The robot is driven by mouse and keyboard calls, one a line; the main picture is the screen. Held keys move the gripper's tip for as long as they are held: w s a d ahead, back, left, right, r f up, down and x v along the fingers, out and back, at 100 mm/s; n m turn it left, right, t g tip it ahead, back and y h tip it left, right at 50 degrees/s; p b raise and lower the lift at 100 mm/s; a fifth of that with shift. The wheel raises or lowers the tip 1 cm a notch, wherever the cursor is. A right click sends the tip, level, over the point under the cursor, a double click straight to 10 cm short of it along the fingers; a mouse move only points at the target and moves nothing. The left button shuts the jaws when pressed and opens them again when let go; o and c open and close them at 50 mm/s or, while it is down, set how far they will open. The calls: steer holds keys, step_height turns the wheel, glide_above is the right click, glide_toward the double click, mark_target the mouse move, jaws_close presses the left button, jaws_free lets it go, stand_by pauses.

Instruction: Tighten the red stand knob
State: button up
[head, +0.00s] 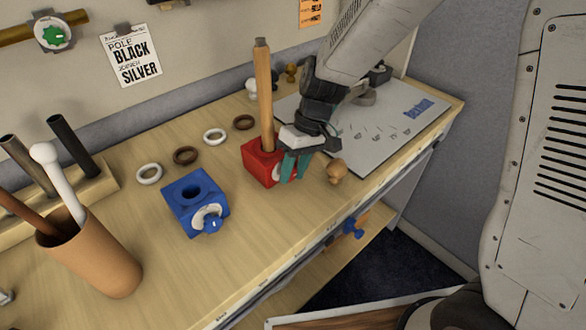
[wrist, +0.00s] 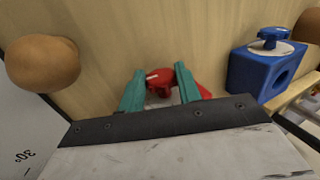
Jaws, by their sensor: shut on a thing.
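The red stand (head: 258,170) is a block on the wooden table, with a tan wooden pole (head: 264,95) standing upright in it. My gripper (head: 294,168) is at the stand's right front side, its teal fingers pointing down. In the head view the fingers hide the red knob. In the wrist view the red knob (wrist: 160,77) shows between the two fingertips (wrist: 157,80), which are closed on it. A white mark shows on the knob. Most of the red stand is hidden behind the gripper in the wrist view.
A blue stand (head: 190,195) with a blue knob (head: 211,225) is to the left. A round wooden knob (head: 337,171) is close to my gripper's right. Several rings lie behind the stands. A brown cup (head: 95,260) holds rods. A grey board (head: 385,120) lies at the right.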

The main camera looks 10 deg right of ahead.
steer(key=o, duration=1)
steer(key=shift+r, duration=0.15)
steer(key=v, duration=0.7)
steer(key=shift+d+r, duration=0.2)
steer(key=shift+r, duration=0.1)
